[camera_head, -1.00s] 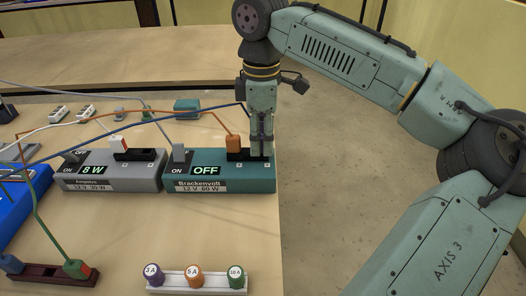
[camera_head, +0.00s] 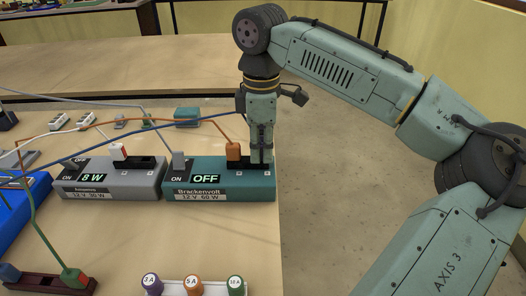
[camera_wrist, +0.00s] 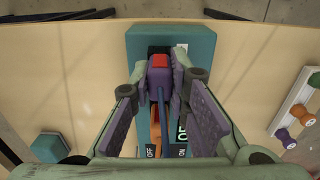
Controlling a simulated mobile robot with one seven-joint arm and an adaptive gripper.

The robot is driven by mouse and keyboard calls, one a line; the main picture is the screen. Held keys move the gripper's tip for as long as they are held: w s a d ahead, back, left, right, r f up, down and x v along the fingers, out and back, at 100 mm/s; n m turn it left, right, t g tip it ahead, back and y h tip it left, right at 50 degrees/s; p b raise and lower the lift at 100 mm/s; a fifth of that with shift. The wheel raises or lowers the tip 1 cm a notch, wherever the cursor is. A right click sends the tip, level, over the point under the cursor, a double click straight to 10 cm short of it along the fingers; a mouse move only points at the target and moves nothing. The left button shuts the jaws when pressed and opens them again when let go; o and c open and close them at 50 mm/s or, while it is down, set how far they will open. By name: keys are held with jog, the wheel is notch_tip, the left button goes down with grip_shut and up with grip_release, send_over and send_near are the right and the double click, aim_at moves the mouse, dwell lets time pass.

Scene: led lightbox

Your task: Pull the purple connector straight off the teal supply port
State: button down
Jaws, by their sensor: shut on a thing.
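The teal supply (camera_head: 218,194) is labelled Brackenvolt and its display reads OFF. A black port strip (camera_head: 245,168) lies on its top. My gripper (camera_head: 261,160) points straight down over the right end of that strip. In the wrist view, my gripper (camera_wrist: 160,76) has its fingers closed on both sides of the purple connector (camera_wrist: 158,82), which has a red end and a blue cable. The connector sits at the dark port of the teal supply (camera_wrist: 200,42); whether it is fully seated I cannot tell. In the head view the fingers hide the connector.
An orange connector (camera_head: 233,152) stands in the same supply, just left of my gripper. A grey supply (camera_head: 115,190) reading 8 W stands to the left. Cables cross the left side. A white rack (camera_head: 194,291) of fuses is in front. The table ends to the right.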

aim_at(262, 144)
jog(key=shift+r, duration=0.2)
dwell(0.3)
jog(key=shift+r+p, duration=0.35)
jog(key=shift+p, duration=0.25)
jog(key=shift+r+p, duration=0.55)
jog(key=shift+p, duration=0.1)
jog(key=shift+r+p, duration=2.95)
